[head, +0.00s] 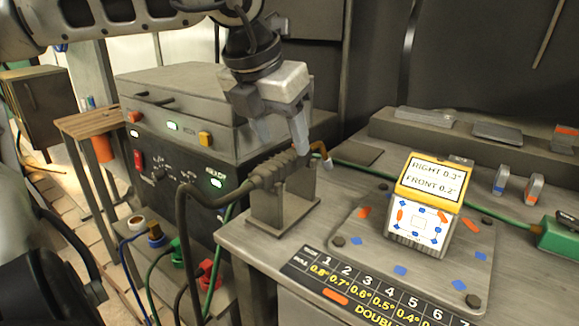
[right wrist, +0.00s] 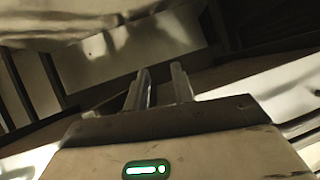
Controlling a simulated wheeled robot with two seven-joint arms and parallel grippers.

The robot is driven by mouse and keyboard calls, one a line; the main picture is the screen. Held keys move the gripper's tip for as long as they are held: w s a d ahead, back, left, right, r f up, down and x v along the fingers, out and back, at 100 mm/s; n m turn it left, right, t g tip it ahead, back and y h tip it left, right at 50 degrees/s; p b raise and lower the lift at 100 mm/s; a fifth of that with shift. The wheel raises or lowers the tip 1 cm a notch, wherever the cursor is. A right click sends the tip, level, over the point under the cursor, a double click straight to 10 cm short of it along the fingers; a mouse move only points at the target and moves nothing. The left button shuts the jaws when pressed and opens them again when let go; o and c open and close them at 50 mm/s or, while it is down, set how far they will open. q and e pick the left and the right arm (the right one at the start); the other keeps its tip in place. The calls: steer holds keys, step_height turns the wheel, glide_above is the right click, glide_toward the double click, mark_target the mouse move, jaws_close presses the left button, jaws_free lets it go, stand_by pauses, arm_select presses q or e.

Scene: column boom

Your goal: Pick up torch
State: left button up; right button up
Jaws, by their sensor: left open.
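The torch (head: 275,170) has a ribbed grey handle and a bent orange-tipped nozzle (head: 321,152). It rests across a grey metal stand (head: 285,207) on the bench, with its cable hanging off to the left. My left gripper (head: 281,142) is open, just above the handle. Its fingers point down, and the nearer one overlaps the nozzle end of the handle in the picture. I cannot tell whether it touches. My right gripper (right wrist: 160,75) shows only in the right wrist view, its two fingers apart and nothing seen between them.
A welding power unit (head: 180,150) with lit buttons stands behind and left. Right of the stand, a yellow-topped display block (head: 428,195) sits on a metal plate (head: 365,255). A green connector (head: 557,237) lies far right. Cables hang before the bench.

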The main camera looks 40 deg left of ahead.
mark_target(287, 155)
arm_select(q)
steer(key=x, duration=0.7)
steer(key=shift+w+a, duration=0.25)
steer(key=c, duration=1.1)
